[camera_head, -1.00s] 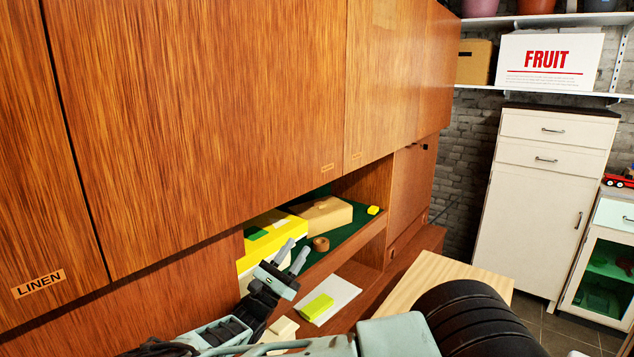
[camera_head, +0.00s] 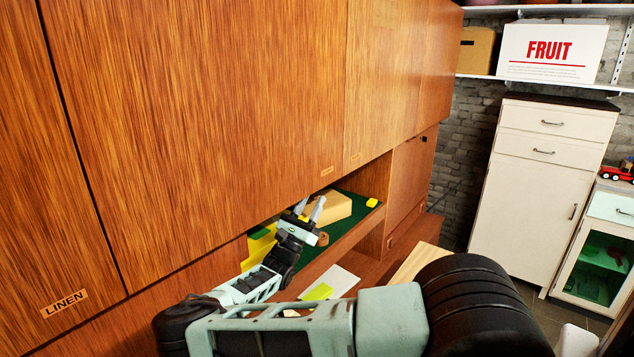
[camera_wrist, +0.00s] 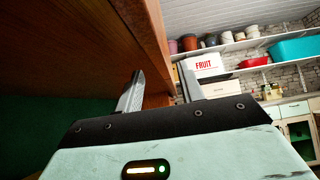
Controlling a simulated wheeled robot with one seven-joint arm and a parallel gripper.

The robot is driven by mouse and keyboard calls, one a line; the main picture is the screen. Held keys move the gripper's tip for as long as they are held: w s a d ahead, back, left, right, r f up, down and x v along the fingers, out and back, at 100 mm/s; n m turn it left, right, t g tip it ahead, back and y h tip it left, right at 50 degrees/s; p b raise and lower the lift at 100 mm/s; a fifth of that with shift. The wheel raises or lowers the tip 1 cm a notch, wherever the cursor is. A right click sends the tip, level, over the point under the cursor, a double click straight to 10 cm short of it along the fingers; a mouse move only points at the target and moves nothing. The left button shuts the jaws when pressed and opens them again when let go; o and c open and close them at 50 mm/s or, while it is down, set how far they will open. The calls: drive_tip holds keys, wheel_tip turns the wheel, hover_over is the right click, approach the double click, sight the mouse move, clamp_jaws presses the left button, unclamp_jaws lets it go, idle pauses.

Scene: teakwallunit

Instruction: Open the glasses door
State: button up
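The wall unit's large upper wooden doors (camera_head: 220,110) hang shut above an open niche. Two small labels, one on a wide door (camera_head: 326,171) and one on the narrower door (camera_head: 355,156) to its right, are too small to read, so I cannot tell which is the glasses door. My gripper (camera_head: 309,208) is just below the doors' lower edge, near these labels, fingers pointing up. Its two fingers stand apart with nothing held. In the wrist view a wooden edge (camera_wrist: 153,45) shows behind and between the fingers (camera_wrist: 160,90); I cannot tell whether they touch it.
A LINEN label (camera_head: 64,303) marks the left door. The green-lined niche holds a tan box (camera_head: 335,207), a yellow box (camera_head: 258,246) and a small yellow block (camera_head: 372,202). A pale wooden top (camera_head: 415,262) lies to the right. A white cabinet (camera_head: 540,200) stands farther back.

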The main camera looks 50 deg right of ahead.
sight(319, 188)
drive_tip(key=shift+p+x, duration=0.7)
drive_tip(key=shift+x, duration=1.2)
clamp_jaws()
drive_tip(key=shift+s, duration=0.1)
